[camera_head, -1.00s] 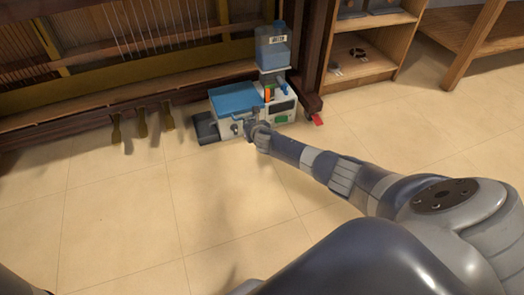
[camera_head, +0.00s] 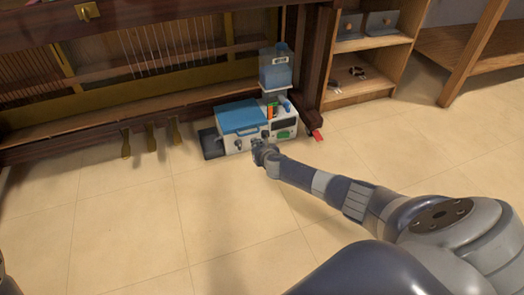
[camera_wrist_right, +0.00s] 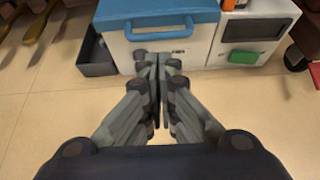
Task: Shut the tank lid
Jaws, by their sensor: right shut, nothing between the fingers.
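The tank unit is a white box (camera_head: 229,144) on the floor in front of the piano. Its blue lid (camera_head: 239,117) lies flat over the box top and looks closed, though a small gap cannot be ruled out. A blue handle (camera_wrist_right: 161,32) runs along the lid's front edge in the right wrist view. My right gripper (camera_head: 262,146) is in front of the box, just below the handle. In the right wrist view its fingers (camera_wrist_right: 158,65) are together and empty. Whether they touch the box front is unclear. My left gripper does not show.
A blue water bottle (camera_head: 275,68) stands on the unit's right part. A dark tray (camera_head: 211,144) lies left of the box. Brass piano pedals (camera_head: 151,138) are further left. A wooden shelf (camera_head: 365,95) stands at the right. The floor in front is clear.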

